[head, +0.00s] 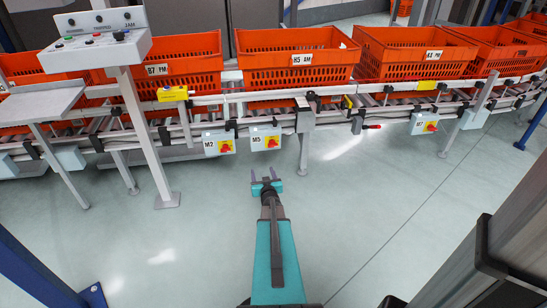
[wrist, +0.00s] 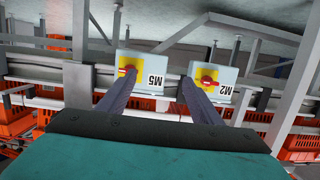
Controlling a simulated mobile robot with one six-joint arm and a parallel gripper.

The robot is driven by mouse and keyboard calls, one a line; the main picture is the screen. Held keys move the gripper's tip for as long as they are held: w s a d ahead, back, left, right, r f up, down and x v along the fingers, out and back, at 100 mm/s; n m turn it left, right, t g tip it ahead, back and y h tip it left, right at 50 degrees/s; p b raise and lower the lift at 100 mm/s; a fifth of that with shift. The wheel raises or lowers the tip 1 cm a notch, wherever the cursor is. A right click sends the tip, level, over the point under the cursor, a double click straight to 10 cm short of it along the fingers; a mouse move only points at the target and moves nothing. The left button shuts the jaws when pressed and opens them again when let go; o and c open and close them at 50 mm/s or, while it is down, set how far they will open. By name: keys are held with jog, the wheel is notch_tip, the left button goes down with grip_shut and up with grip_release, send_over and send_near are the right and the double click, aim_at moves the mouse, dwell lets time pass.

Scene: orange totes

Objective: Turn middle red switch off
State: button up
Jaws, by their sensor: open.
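The M5 switch box (head: 258,133) hangs under the conveyor rail, with a red knob on a yellow plate. It sits between the M2 box (head: 209,138) on its left and another switch box (head: 424,123) farther right. My gripper (head: 263,176) is open and empty, in front of and apart from M5. The wrist view is upside down. There, M5 (wrist: 152,77) is at left and M2 (wrist: 222,84) at right. Exact knob angles are unclear.
Orange totes (head: 300,79) stand on the roller conveyor (head: 265,94). A control panel (head: 97,38) on a post stands at left. A conveyor leg (head: 304,152) stands right of M5. Dark metal posts are at right. The floor around my arm is clear.

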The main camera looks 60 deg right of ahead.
jog(key=s+d+r+t+h+b, duration=0.1)
jog(key=s+d+h+b, duration=0.1)
jog(key=d, duration=0.4)
jog(key=s+b, duration=0.1)
jog(key=s, duration=0.1)
jog(key=shift+s+d+r, duration=0.15)
jog(key=shift+s+r, duration=0.1)
jog(key=shift+s, duration=0.15)
jog(key=shift+w, duration=0.1)
jog(key=b, duration=0.3)
send_near(273, 146)
jog(key=x, duration=0.6)
jog(key=shift+w+d+f, duration=0.15)
jog(key=shift+d, duration=0.1)
jog(key=shift+b+x, duration=0.3)
jog(key=shift+x, duration=0.55)
